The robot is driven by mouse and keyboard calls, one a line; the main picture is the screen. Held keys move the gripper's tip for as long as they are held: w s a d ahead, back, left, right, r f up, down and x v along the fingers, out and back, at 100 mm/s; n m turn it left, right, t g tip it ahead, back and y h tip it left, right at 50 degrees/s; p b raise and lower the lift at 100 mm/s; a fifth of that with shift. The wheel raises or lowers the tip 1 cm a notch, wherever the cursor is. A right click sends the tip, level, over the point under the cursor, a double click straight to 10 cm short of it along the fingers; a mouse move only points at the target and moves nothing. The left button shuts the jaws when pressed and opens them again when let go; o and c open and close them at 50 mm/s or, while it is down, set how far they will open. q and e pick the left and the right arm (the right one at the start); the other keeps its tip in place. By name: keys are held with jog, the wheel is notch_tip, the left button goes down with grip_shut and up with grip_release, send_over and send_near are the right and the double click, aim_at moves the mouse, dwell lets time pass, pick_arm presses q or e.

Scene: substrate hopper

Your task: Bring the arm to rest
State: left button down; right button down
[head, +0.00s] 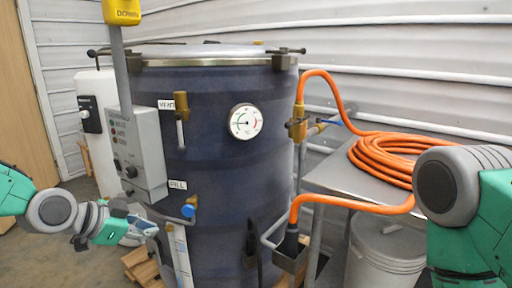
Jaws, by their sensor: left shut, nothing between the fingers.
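My left arm comes in from the left edge, low in the head view. Its gripper (146,229) is shut and empty, in front of the lower left side of the dark blue hopper (220,160). It is below the grey control box (140,150) and left of the blue knob (188,211) by the FILL label. I cannot tell whether the fingertips touch the hopper. My right arm (470,215) fills the lower right corner, and its gripper is out of view.
A round gauge (245,121) and a brass VENT valve (181,105) are on the hopper. A yellow DOWN pendant (121,13) hangs at the top. An orange hose (385,158) lies coiled on a metal table (327,178), above a lidded bucket (383,245). A white tank (97,130) stands behind.

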pick_arm(q)
jog(key=s+d+f+n+g+y, duration=0.25)
jog(key=s+f+n+g, duration=0.3)
jog(key=s+f, duration=1.4)
jog(key=s+a+f+n+g+y, duration=0.1)
jog(key=s+a+f+n+y, duration=0.1)
jog(key=s, duration=0.5)
jog(key=s+a+f+n+g+y, duration=0.1)
jog(key=s+a+f+n+y, duration=0.1)
jog(key=s+f, duration=0.4)
jog(key=shift+s+a+f+n, duration=0.15)
jog(key=shift+s+a+n, duration=0.5)
jog(key=shift+s+a, duration=0.5)
jog(key=shift+w, duration=0.15)
